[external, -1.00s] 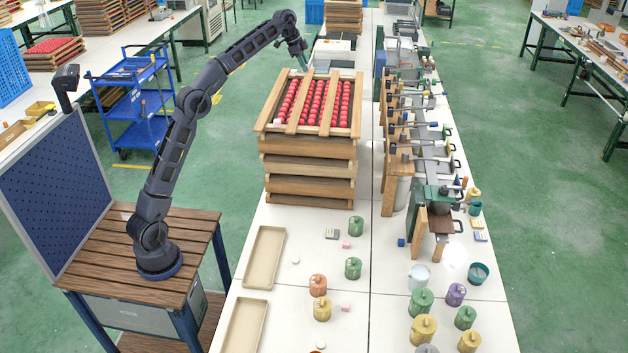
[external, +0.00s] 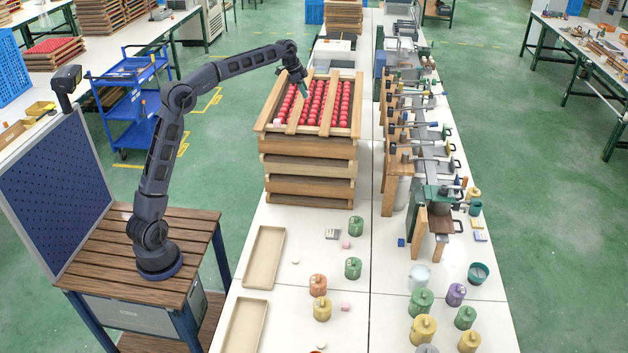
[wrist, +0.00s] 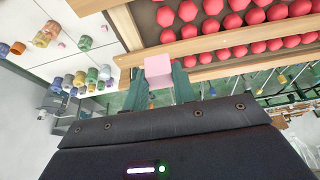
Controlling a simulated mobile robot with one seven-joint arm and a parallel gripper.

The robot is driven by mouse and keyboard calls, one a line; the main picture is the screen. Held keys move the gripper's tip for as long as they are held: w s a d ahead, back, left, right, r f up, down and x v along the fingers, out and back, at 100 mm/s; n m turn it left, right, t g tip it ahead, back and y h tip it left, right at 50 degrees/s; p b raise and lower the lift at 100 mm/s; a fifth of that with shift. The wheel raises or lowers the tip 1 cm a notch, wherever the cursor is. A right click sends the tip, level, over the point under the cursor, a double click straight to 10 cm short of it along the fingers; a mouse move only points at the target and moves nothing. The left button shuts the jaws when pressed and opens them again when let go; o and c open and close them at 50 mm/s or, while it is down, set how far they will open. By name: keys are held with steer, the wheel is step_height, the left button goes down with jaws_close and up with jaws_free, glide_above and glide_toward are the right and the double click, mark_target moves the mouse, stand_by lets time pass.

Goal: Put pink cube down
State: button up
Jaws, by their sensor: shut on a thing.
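A pink cube (wrist: 158,68) sits between the green fingertips of my gripper (wrist: 162,80) in the wrist view. In the external view my gripper (external: 304,88) is above the top wooden tray (external: 312,133) of the stack, and the cube cannot be made out there. The tray holds rows of red balls (external: 321,100) between wooden slats, and one pale pink piece (external: 277,122) lies at its near left corner.
Small paint jars (external: 353,268) and two beige trays (external: 264,257) stand on the white table in front of the stack. A row of clamps (external: 420,150) lines the table to the right. My arm passes over open floor to the left.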

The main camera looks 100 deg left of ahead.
mark_target(308, 119)
step_height(308, 119, down, 11)
steer(key=shift+r, duration=0.15)
stand_by(0.4)
steer(key=o, duration=0.9)
steer(key=shift+o, duration=0.2)
steer(key=v, duration=1.2)
